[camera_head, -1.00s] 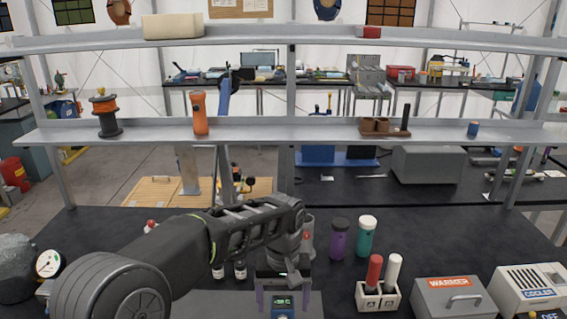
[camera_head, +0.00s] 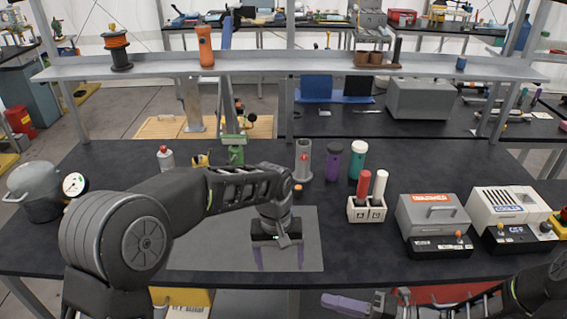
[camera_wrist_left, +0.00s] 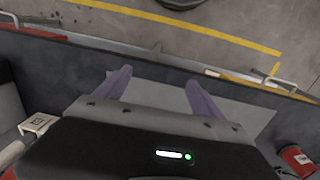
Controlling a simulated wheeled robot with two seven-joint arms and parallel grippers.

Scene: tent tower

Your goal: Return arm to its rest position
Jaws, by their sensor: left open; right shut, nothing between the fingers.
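My left gripper (camera_head: 279,262) is open and empty, with purple fingers pointing down over the grey mat (camera_head: 210,255) on the dark bench. In the left wrist view its two fingers (camera_wrist_left: 157,85) are spread apart, with only the mat and bench top between them. My left arm comes in from the lower left and reaches across the front of the bench, hiding part of the mat. My right gripper (camera_head: 345,303) shows low at the bottom edge, below the bench front; its purple fingers are shut with nothing held.
Behind the left gripper stand a grey cylindrical holder (camera_head: 303,160), a purple bottle (camera_head: 334,162) and a teal bottle (camera_head: 357,160). A white two-slot block (camera_head: 366,211), a warmer (camera_head: 433,217) and a cooler (camera_head: 507,213) stand right. A pot (camera_head: 38,190) stands left.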

